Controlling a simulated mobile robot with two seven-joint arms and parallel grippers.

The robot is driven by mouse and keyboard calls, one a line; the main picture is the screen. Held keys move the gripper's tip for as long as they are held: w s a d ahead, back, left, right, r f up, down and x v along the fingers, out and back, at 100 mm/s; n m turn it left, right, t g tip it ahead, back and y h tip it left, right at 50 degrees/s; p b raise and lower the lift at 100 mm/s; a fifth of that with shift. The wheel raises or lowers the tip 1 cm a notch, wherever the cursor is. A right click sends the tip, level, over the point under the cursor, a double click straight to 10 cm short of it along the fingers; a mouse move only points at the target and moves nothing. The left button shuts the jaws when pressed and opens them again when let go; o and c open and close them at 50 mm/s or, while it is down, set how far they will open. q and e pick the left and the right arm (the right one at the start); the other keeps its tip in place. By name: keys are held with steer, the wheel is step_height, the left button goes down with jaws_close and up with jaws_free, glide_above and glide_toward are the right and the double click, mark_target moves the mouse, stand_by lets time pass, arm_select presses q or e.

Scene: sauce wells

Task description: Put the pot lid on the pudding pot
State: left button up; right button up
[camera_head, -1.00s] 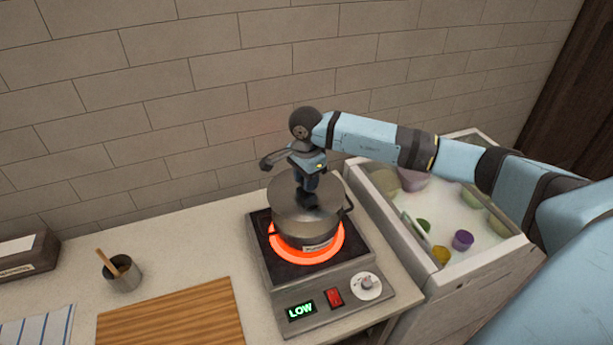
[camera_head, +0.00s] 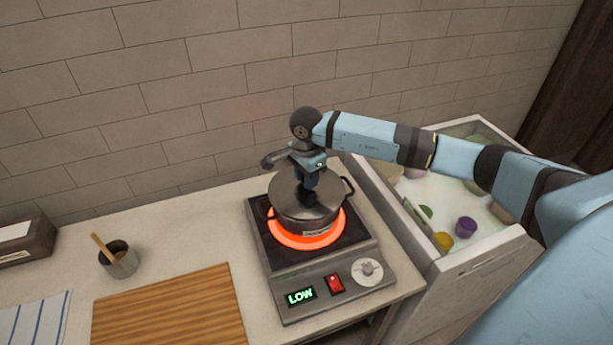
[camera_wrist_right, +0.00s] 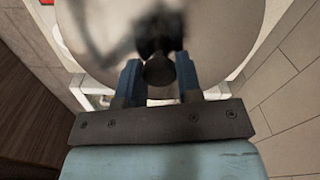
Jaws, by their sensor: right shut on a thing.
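The grey metal pot lid (camera_head: 284,198) lies level over the top of the pudding pot (camera_head: 291,224) in the head view, with no clear gap at the rim that I can see. The pot stands on the glowing burner and has dark side handles. My right gripper (camera_head: 310,183) points down over the lid's middle and is shut on its dark knob. In the right wrist view the blue fingers (camera_wrist_right: 158,82) flank the knob (camera_wrist_right: 158,70), with the shiny lid (camera_wrist_right: 215,30) filling the top. My left gripper is not in view.
To the right is an open chest (camera_head: 470,261) with colored containers. A cup with a wooden stick (camera_head: 122,265), a cutting board (camera_head: 170,312) and a striped cloth (camera_head: 35,318) are at left.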

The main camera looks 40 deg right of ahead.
steer(key=shift+f+b, duration=0.1)
steer(key=shift+b, duration=0.45)
stand_by(0.9)
steer(key=shift+f+b, duration=0.7)
steer(key=shift+b, duration=0.15)
stand_by(1.0)
stand_by(0.4)
steer(key=o, duration=1.1)
steer(key=shift+c, duration=0.2)
